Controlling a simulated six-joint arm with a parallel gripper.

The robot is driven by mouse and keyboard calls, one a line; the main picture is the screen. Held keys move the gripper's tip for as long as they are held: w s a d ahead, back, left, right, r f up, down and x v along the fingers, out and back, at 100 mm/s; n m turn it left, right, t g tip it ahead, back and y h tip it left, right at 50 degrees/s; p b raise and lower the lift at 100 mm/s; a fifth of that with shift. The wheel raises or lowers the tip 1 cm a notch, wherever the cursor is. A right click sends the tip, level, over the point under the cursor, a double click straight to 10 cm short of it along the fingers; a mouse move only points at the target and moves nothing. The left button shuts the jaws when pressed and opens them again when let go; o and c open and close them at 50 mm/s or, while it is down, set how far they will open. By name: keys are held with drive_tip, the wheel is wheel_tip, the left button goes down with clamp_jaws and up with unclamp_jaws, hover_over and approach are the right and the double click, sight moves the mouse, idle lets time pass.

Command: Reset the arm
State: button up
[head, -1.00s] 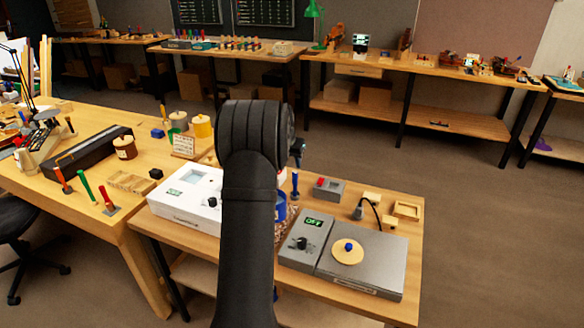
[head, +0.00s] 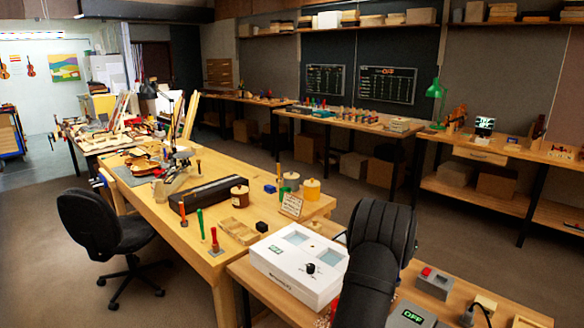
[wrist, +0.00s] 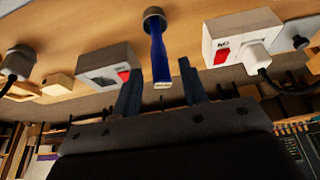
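In the wrist view my gripper (wrist: 160,88) shows two dark fingers set apart. It is open, with nothing gripped between them. A blue tool handle (wrist: 158,58) with a round grey end (wrist: 154,19) stands just beyond the fingers, in line with the gap. It seems apart from both fingers. In the head view my dark arm rises at the lower right, and my gripper is hidden behind it.
A white box with a black knob (head: 289,271) stands left of my arm. A grey box with a red switch (head: 433,283) and a unit reading OFF (head: 411,316) are right of it. In the wrist view, switch boxes (wrist: 112,67) (wrist: 240,38) flank the blue handle.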

drive_tip(key=x, duration=0.3)
drive_tip(key=shift+f, duration=0.15)
drive_tip(key=shift+w+d, duration=0.1)
drive_tip(key=shift+r, duration=1.55)
